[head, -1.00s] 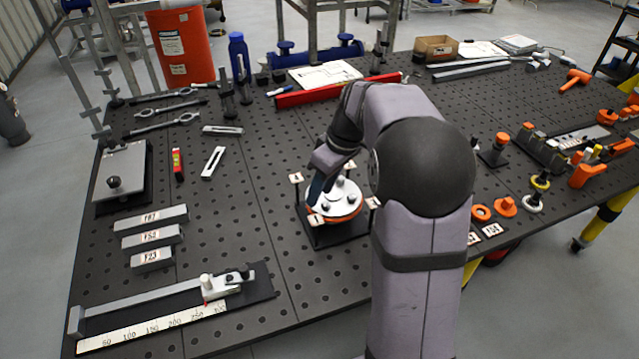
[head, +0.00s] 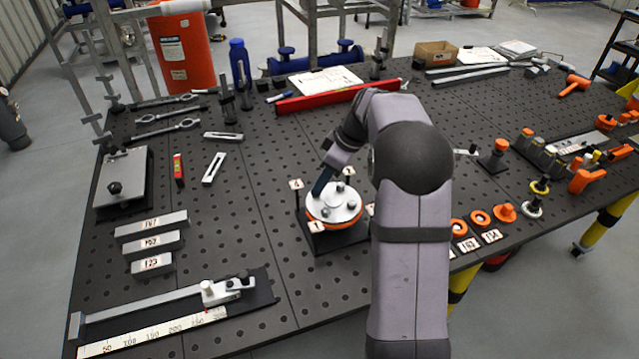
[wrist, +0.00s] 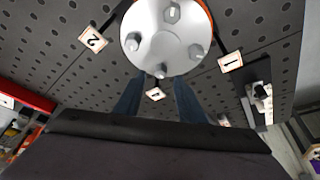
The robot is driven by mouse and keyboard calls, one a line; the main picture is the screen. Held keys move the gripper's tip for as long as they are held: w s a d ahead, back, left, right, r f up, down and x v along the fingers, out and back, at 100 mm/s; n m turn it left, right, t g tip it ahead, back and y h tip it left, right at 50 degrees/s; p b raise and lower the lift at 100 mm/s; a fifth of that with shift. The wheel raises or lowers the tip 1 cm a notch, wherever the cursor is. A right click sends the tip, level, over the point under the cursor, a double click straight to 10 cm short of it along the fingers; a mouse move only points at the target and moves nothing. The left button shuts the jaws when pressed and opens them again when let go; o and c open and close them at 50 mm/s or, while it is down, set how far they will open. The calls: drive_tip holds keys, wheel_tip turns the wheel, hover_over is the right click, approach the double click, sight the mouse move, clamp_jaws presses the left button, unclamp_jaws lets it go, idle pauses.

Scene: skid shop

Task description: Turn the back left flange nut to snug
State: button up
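The flange (head: 336,209) is a pale round disc over an orange ring, on a dark base at the table's middle. In the wrist view the flange (wrist: 165,42) shows several hex nuts and studs on its face. Number tags stand around it, including tag 1 (wrist: 230,62) and tag 2 (wrist: 92,40). My gripper (head: 320,192) points down at the flange's back left side. In the wrist view its two dark blue fingers (wrist: 158,84) are spread apart, with the nearest nut (wrist: 160,71) between their tips. Clear gaps show; I cannot tell any contact. In the head view my fingers cover that nut.
A sliding gauge with a ruler (head: 150,335) lies at the front left, with grey labelled blocks (head: 152,242) behind it. A red bar (head: 330,94) lies behind the flange. Orange rings (head: 480,217) and knobs are at the right.

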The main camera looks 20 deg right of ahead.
drive_tip(key=shift+p+x, duration=0.4)
drive_tip(key=shift+x, duration=1.1)
clamp_jaws()
